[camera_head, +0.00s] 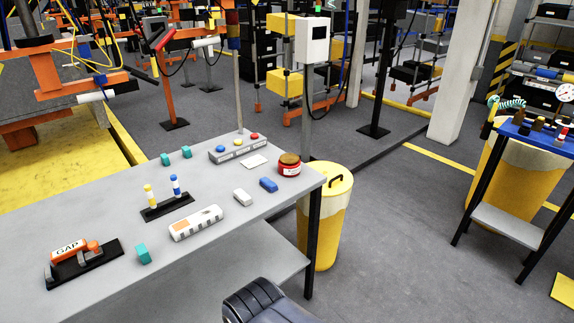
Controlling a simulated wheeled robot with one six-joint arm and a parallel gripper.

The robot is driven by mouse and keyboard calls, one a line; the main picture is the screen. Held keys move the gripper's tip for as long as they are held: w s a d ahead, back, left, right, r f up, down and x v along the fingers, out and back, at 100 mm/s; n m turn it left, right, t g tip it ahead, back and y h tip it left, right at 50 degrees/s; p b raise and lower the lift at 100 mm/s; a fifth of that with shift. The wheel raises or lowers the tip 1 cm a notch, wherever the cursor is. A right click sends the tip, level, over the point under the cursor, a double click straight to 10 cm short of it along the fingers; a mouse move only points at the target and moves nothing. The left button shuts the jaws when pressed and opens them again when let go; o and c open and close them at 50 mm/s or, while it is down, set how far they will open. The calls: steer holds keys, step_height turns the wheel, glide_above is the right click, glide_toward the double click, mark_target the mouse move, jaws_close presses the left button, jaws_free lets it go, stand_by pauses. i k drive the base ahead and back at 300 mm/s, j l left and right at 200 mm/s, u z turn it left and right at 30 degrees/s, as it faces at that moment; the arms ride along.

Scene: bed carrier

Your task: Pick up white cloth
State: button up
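A white roll (196,223) with orange and grey markings lies on the grey table (100,205), near the middle of its right half. A flat white piece (254,161) lies farther back, in front of the grey button box. A small white block (242,197) lies to the right of the roll. I cannot tell for sure which of these is the white cloth; the roll is the largest white item. My gripper does not show in this view.
A yellow bin (322,230) stands beside the table. A dark ribbed object (258,302) shows at the bottom edge.

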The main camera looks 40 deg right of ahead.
mark_target(243, 197)
steer(key=i+l+z, duration=0.4)
steer(key=i, duration=0.3)
steer(key=i+l+z, duration=0.2)
steer(key=i, duration=0.15)
